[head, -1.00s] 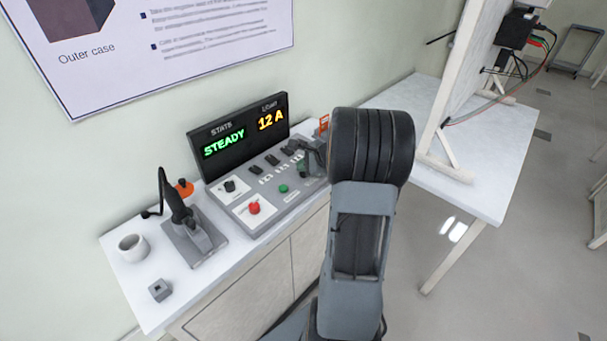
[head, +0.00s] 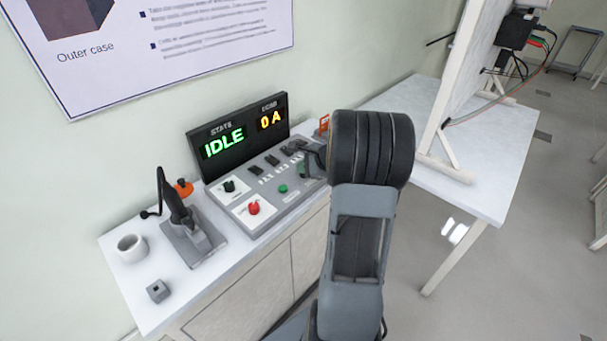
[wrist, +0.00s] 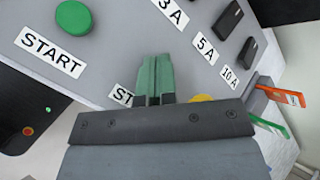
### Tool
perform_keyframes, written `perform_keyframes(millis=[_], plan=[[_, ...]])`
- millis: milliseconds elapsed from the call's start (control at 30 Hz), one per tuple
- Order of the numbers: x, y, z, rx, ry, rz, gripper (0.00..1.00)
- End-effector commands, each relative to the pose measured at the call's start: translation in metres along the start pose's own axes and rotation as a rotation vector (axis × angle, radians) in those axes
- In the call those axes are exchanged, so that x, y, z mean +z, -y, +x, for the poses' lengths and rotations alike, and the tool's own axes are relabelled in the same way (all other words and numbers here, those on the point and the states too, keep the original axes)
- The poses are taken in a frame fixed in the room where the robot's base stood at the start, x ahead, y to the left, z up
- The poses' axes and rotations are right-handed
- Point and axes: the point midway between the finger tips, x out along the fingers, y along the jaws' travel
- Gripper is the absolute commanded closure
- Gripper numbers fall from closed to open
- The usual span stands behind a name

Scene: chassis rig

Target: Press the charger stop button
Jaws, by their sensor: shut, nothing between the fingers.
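The charger panel (head: 262,212) stands on the white bench, with a display (head: 240,132) reading "IDLE" and "0 A". In the wrist view, my gripper (wrist: 158,60) is shut and empty, its green fingertips together over the grey panel face. A label beginning "ST" (wrist: 122,97) is partly covered by my gripper, and the button belonging to it is hidden. The green start button (wrist: 72,18) with its "START" label is up and left of the fingers. In the head view my arm partly hides the gripper at the panel's right end. I cannot tell whether the fingertips touch the panel.
A red button (head: 253,208) on a white plate and a black knob (head: 229,187) are on the panel's left. Dark switches (wrist: 228,17) sit near the "3 A", "5 A" and "10 A" labels. An orange clip (wrist: 280,92) is right.

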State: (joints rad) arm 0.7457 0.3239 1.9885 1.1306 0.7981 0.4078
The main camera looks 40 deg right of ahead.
Motion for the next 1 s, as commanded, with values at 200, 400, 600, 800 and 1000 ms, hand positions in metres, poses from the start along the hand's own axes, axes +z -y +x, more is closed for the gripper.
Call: perform_keyframes(millis=[200, 400, 600, 800, 1000], plan=[[-0.001, -0.001, 0.001, 0.001, 0.0, 0.0, 1.0], [0.0, -0.001, 0.0, 0.001, 0.0, 0.0, 1.0], [0.003, 0.003, -0.004, 0.001, 0.0, 0.0, 1.0], [0.008, 0.008, -0.011, 0.0, 0.0, 0.0, 1.0], [0.008, 0.008, -0.011, 0.0, 0.0, 0.0, 1.0]])
